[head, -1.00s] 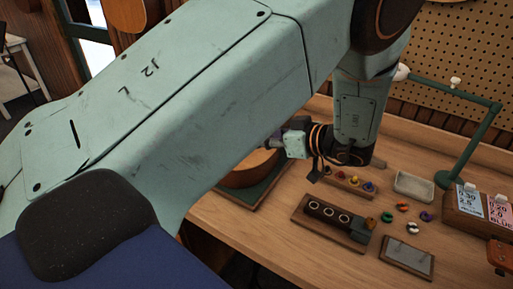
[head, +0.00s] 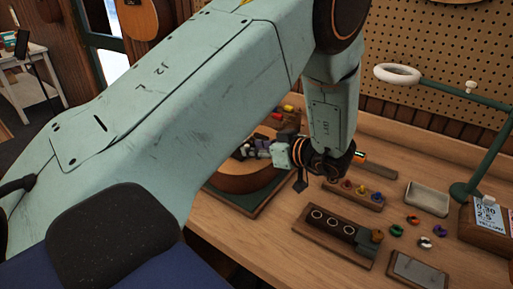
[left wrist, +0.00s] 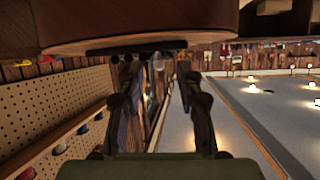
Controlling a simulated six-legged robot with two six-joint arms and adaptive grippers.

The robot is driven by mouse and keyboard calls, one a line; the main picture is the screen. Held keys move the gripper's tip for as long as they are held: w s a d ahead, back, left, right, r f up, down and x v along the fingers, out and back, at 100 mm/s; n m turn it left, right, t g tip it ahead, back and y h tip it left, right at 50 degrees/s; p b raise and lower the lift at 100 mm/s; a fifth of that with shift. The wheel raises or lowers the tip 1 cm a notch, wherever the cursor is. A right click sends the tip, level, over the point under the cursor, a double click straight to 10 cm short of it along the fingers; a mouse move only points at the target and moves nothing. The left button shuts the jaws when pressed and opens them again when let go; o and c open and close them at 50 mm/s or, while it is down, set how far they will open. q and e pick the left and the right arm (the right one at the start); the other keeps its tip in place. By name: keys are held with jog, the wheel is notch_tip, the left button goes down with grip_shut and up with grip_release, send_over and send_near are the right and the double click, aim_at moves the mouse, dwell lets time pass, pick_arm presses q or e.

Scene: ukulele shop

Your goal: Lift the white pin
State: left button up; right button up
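My left gripper (head: 252,150) is over the round wooden body (head: 228,181) on the green mat at the back of the bench. In the left wrist view, its two dark fingers (left wrist: 157,88) stand apart with a gap between them. A brown wooden body with a dark strip (left wrist: 120,47) fills the top of that view, close to the fingertips. A small pale spot (left wrist: 158,63) shows between the fingertips, too blurred to tell whether it is the white pin. I cannot clearly make out a white pin in the head view. My right gripper is not in view.
A peg rack (head: 350,192) with coloured pegs and a dark block with rings (head: 332,228) lie right of the mat. Small coloured pieces (head: 397,230), a pale tray (head: 427,197), a grey plate (head: 416,271) and a green lamp stand (head: 487,160) are farther right.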

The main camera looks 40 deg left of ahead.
pick_arm(q)
jog(key=shift+x, duration=0.9)
jog(key=shift+w+d+r, duration=0.1)
jog(key=shift+d+r, duration=0.05)
jog(key=shift+d, duration=0.3)
jog(key=shift+c, duration=0.3)
jog(key=shift+d+r, duration=0.1)
jog(key=shift+d, duration=0.05)
jog(key=shift+c, duration=0.7)
jog(key=shift+a, duration=0.4)
jog(key=c, duration=0.5)
jog(key=shift+d, duration=0.1)
grip_shut()
